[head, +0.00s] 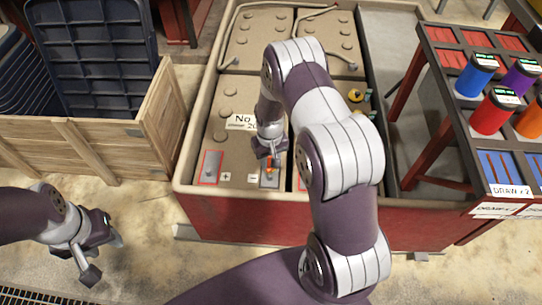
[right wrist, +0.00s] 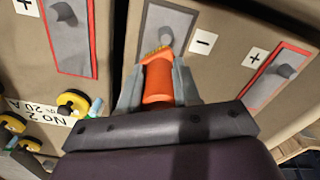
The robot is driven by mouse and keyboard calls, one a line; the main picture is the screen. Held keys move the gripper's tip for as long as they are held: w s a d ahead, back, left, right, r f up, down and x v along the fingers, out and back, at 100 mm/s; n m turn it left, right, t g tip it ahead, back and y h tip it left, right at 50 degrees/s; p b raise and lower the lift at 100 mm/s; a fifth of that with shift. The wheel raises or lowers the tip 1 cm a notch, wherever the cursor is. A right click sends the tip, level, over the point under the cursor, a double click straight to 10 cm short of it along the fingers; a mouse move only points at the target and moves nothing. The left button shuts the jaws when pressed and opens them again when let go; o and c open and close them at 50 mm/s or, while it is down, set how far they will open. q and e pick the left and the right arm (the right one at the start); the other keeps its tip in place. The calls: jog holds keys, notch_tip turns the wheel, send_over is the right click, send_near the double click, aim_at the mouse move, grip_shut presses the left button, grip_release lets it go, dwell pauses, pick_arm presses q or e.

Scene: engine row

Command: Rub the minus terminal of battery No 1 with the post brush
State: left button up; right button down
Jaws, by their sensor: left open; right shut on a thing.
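Battery No 1 (head: 216,130) is the near left tan block in the red bin. Its minus terminal, a grey stud on a grey plate (right wrist: 170,20), lies beside a "−" label (right wrist: 203,42) in the right wrist view. My right gripper (head: 270,152) is shut on the post brush, whose orange handle (right wrist: 158,82) points at this plate. The head view shows the brush (head: 270,166) small, above the battery's near edge. My left gripper (head: 103,258) is open and empty, low at the left.
The red-framed plus terminal (head: 210,167) is on the same battery. Battery No 2, with yellow knobs (right wrist: 72,103), is close beside it. A wooden crate (head: 95,148) stands left of the bin (head: 330,225). A rack with coloured cans (head: 490,112) stands right.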

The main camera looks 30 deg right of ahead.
notch_tip(320, 180, up, 3)
jog(key=shift+w+f+p, duration=0.1)
jog(key=shift+f+p, duration=0.1)
jog(key=shift+p, duration=0.15)
jog(key=shift+r+p, duration=0.25)
jog(key=shift+p, duration=0.05)
jog(key=shift+r+p, duration=2.15)
jog(key=shift+r, duration=0.3)
jog(key=shift+d, duration=0.1)
